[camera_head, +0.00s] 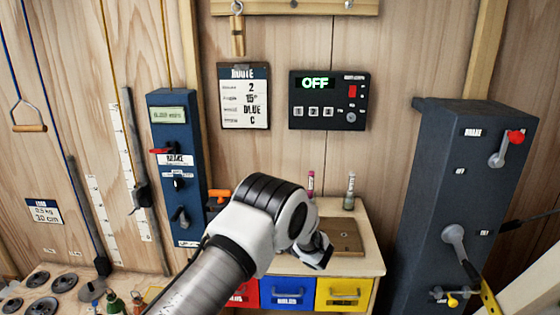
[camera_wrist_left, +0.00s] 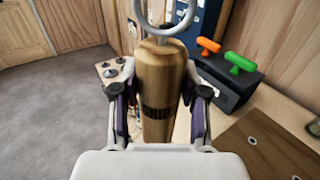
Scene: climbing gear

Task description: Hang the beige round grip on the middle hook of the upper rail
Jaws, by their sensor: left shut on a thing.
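My left gripper (camera_wrist_left: 158,108) is shut on the beige round grip (camera_wrist_left: 160,75), a wood-coloured cylinder with a dark band and a grey ring at its top. In the left wrist view it stands roughly upright between the fingers. In the head view my left arm reaches over the workbench and hides the grip; only part of the gripper (camera_head: 318,250) shows. The upper rail (camera_head: 270,8) crosses the top edge of the head view. A brass-coloured cylinder (camera_head: 238,38) hangs at its left hook. The middle hook (camera_head: 293,4) is empty. My right gripper is out of view.
A blue brake column (camera_head: 173,130) stands left and a dark lever column (camera_head: 455,190) right. A route board (camera_head: 244,97) and an OFF panel (camera_head: 329,100) hang below the rail. The bench (camera_head: 352,207) holds two small bottles and a brown board (camera_head: 342,237).

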